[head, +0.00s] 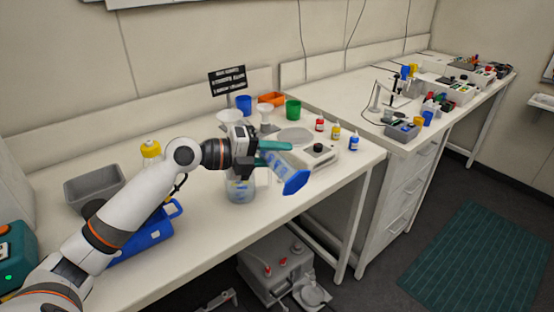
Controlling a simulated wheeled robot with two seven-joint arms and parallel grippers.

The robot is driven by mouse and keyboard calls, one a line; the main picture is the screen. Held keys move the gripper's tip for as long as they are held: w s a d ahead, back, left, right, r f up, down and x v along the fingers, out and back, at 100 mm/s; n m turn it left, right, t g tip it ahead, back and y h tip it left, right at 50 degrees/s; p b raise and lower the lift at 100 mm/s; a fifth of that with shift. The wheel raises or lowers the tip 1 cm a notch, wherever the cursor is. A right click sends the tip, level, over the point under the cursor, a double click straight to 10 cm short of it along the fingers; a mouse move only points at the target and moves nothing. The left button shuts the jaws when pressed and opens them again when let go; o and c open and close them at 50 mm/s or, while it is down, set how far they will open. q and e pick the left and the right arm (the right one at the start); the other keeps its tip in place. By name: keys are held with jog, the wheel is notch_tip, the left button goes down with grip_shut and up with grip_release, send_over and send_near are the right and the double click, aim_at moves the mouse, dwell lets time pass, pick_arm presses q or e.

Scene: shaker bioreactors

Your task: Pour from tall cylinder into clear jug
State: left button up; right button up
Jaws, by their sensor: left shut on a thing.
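My left gripper (268,155) is shut on the tall cylinder (283,166) and holds it above the table. The cylinder is clear with bluish contents or markings and a blue foot (296,182). It is strongly tilted, with the foot at the lower right. Its mouth end is hidden behind my gripper. The clear jug (240,189) stands upright on the table, just below and left of the gripper. Something blue shows on or in the jug; I cannot tell whether liquid is flowing. My right gripper is not in view.
A blue tray (172,211) and a grey bin (94,187) lie left on the table. A white device (316,153), small bottles (336,131), a green cup (293,109) and a blue cup (244,104) stand behind. The table's front right is clear.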

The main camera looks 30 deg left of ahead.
pick_arm(q)
jog(key=shift+a+r, duration=0.1)
jog(key=shift+r, duration=0.15)
jog(key=shift+r+n+h+b, duration=0.2)
jog(key=shift+n+h+b, duration=0.1)
jog(key=shift+n+b, duration=0.25)
jog(key=shift+r+n+b, duration=0.25)
jog(key=shift+r+b, duration=0.05)
jog(key=shift+r, duration=0.1)
jog(key=shift+r, duration=0.1)
dwell(0.9)
jog(key=shift+r+n+h+b, duration=0.2)
jog(key=shift+n+h+b, duration=0.1)
jog(key=shift+b, duration=0.15)
jog(key=shift+r, duration=0.25)
jog(key=shift+a+r+n+t+b, duration=0.2)
jog(key=shift+n+t+b, duration=0.1)
jog(key=shift+n+b, duration=0.1)
jog(key=shift+w+a+r+n+h+b, duration=0.1)
jog(key=shift+r+n+h+b, duration=0.25)
jog(key=shift+r+n, duration=0.2)
jog(key=shift+r, duration=0.15)
